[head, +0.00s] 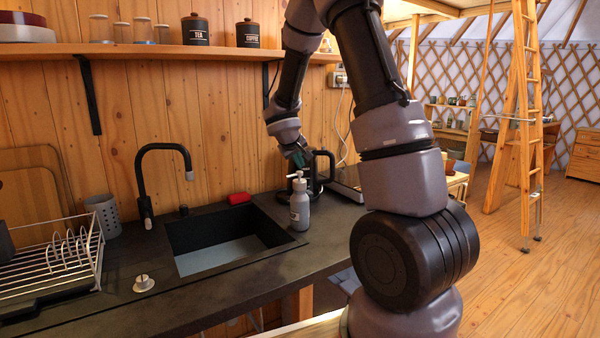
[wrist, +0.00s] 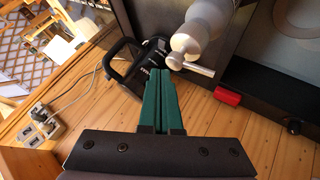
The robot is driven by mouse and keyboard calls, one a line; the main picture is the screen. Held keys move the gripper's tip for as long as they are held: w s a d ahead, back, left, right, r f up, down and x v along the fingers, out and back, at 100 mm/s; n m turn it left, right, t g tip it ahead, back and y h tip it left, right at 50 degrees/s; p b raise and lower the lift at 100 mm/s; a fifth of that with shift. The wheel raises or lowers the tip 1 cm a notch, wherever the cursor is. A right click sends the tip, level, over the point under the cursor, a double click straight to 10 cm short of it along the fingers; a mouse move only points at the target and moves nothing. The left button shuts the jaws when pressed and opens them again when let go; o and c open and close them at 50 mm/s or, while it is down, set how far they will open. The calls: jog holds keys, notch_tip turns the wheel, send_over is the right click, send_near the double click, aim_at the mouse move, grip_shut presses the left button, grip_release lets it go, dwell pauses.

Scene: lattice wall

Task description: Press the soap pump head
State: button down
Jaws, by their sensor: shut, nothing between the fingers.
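The soap bottle (head: 299,208) is grey with a white pump head (head: 298,183). It stands upright on the dark counter at the right edge of the sink. In the wrist view the white pump head (wrist: 190,65) and the bottle's pale top (wrist: 195,35) show at upper centre. My gripper (head: 301,160) is just above the pump head in the head view. In the wrist view its green fingers (wrist: 160,80) are shut together and empty, with their tips beside the pump's nozzle. I cannot tell whether they touch the pump.
A black kettle (head: 320,168) stands close behind the bottle, near my fingers. The sink (head: 215,240) and black faucet (head: 160,150) are to the left. A red sponge (head: 239,198) lies behind the sink. A dish rack (head: 50,260) stands at far left.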

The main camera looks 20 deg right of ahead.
jog(key=shift+r, duration=0.2)
jog(key=shift+r, duration=2.5)
dwell(1.6)
jog(key=s+f+m+g+y, duration=0.3)
jog(key=s+m+y, duration=0.2)
jog(key=m, duration=0.8)
jog(key=w+d+r+m+t+y, duration=0.1)
jog(key=w+r+m+t+y, duration=0.3)
jog(key=r+m, duration=0.3)
jog(key=w+m, duration=0.1)
jog(key=m, duration=0.3)
